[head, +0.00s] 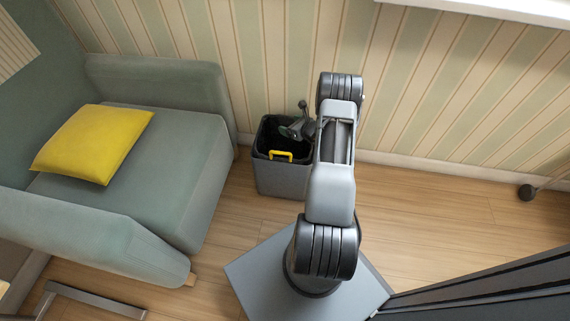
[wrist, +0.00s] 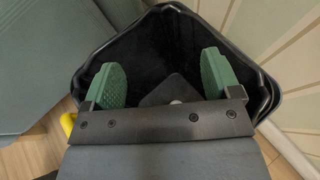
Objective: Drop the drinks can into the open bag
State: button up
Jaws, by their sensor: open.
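The open bag (head: 283,180) is a grey, box-shaped holder with a black inside and a yellow handle (head: 281,155). It stands on the floor against the striped wall, right of the sofa. My gripper (head: 293,130) is over its opening. In the wrist view the green fingers of my gripper (wrist: 158,75) are spread wide with nothing between them, and the bag's black rim (wrist: 267,95) surrounds them. A dark grey shape with a pale spot (wrist: 175,95) shows low between the fingers; I cannot tell what it is. No drinks can is recognisable in either view.
A grey-green sofa (head: 150,160) with a yellow cushion (head: 95,143) stands close on the bag's left. The striped wall (head: 430,90) is right behind the bag. The wooden floor (head: 440,200) to the right is mostly clear, with a small dark round object (head: 526,193) near the wall.

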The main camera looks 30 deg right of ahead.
jog(key=p+v, duration=0.3)
jog(key=v, duration=1)
jog(key=shift+r, duration=0.15)
